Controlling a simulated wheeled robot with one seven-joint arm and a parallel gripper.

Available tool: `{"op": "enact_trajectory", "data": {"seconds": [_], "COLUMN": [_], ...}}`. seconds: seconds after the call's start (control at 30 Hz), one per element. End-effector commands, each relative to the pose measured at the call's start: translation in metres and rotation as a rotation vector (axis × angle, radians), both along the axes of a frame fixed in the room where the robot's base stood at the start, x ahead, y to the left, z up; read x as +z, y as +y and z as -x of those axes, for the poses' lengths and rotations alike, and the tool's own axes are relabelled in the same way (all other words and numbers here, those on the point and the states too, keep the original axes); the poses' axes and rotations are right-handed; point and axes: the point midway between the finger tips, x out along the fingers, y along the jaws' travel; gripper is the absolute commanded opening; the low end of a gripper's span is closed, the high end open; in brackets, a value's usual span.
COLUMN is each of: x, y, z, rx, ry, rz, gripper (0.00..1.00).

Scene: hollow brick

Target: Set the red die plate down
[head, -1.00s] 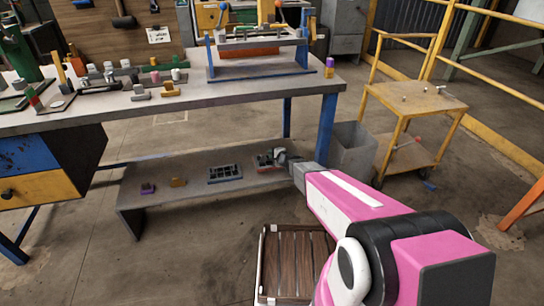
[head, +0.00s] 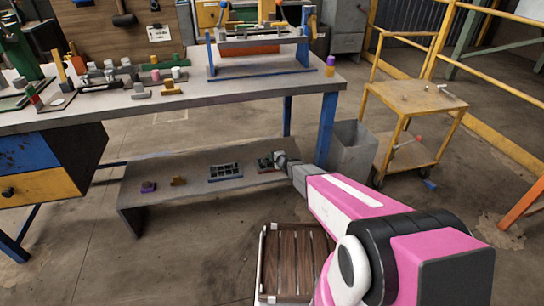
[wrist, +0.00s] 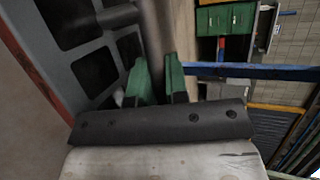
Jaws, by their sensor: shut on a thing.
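The red die plate shows in the wrist view as a grey plate (wrist: 73,50) with dark square openings and a red edge along its left side. My gripper (wrist: 158,82) has green fingers shut on the plate's upright grey post. In the head view, the die plate (head: 264,163) is small and partly hidden by my gripper (head: 279,159), at the right end of the low grey shelf under the bench. I cannot tell whether the plate touches the shelf or is just above it.
A grey bin (head: 352,150) and a blue bench leg (head: 327,125) are close right of my gripper.

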Motion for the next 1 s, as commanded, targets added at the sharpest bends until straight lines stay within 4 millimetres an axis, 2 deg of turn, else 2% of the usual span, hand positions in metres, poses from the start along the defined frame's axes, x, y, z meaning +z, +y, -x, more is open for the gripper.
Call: {"op": "enact_trajectory", "data": {"seconds": [0.2, 0.23, 0.3, 0.67, 0.87, 1.0], "x": [-0.001, -0.002, -0.002, 0.001, 0.007, 0.015], "y": [0.000, 0.000, 0.000, 0.000, -0.010, -0.023], "z": [0.000, 0.000, 0.000, 0.000, 0.015, 0.033], "rx": [0.001, 0.000, 0.000, 0.000, -0.001, -0.001], "ry": [-0.001, 0.000, 0.000, 0.000, 0.001, 0.000], "rz": [-0.003, 0.000, 0.000, 0.000, 0.001, 0.000], "gripper": [0.00, 0.24, 0.40, 0.40, 0.40, 0.40]}}
